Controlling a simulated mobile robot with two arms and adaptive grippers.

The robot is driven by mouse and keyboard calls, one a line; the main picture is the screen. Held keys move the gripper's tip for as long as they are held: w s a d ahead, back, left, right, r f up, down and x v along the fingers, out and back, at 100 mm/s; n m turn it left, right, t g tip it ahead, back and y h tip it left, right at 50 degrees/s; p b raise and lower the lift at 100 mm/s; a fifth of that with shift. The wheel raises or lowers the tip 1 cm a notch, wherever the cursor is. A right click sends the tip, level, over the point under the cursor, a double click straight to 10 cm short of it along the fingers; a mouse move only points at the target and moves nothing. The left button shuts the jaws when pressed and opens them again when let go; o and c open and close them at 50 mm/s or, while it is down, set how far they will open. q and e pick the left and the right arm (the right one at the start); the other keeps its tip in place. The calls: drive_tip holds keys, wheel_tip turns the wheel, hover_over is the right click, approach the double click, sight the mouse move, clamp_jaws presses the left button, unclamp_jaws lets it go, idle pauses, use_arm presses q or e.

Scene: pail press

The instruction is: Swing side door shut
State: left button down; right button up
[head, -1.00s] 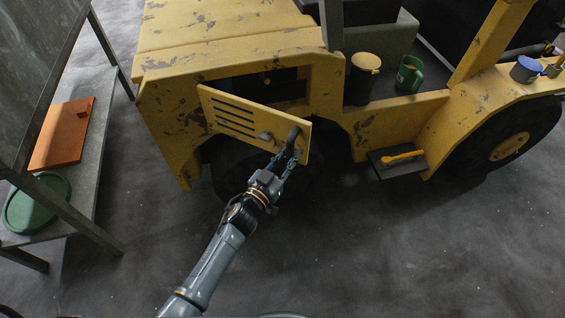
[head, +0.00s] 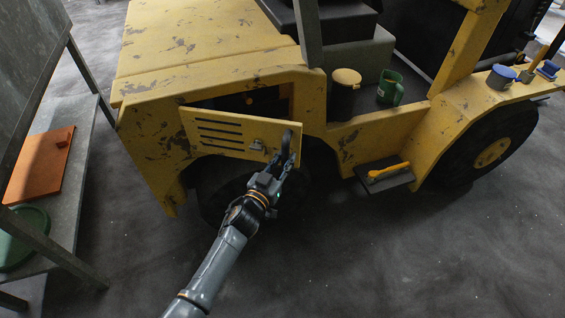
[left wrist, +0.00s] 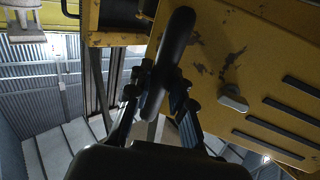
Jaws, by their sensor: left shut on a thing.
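The side door (head: 240,126) is a yellow panel with several dark slots, on the side of the yellow vehicle (head: 225,77). It stands ajar, with the dark bay opening (head: 264,101) showing above and behind it. A curved black handle (head: 293,134) sits at its right end. My left gripper (head: 284,160) is shut on this handle. In the left wrist view the handle (left wrist: 168,55) lies between the fingers (left wrist: 156,88), and the slotted door (left wrist: 270,50) fills the right side. A small pale latch (left wrist: 233,97) shows on the door beside the handle. My right gripper is in neither view.
A grey bench (head: 72,190) with an orange board (head: 38,165) and a green lid (head: 24,238) stands at left. A step (head: 398,180) with a yellow-handled tool (head: 387,172) juts out right of the door. The floor in front is clear.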

sight(291, 144)
use_arm(q)
drive_tip(key=b+x, duration=0.1)
drive_tip(key=x, duration=0.1)
drive_tip(key=b+x, duration=0.1)
drive_tip(key=x, duration=0.1)
drive_tip(key=a+b+x, duration=0.1)
drive_tip(key=x, duration=0.1)
drive_tip(key=shift+w+d+f+b, duration=0.15)
drive_tip(key=shift+w+b, duration=0.15)
drive_tip(key=shift+w, duration=0.25)
drive_tip(key=shift+w+d, duration=0.1)
drive_tip(key=shift+w, duration=0.2)
drive_tip(key=c, duration=1.1)
unclamp_jaws()
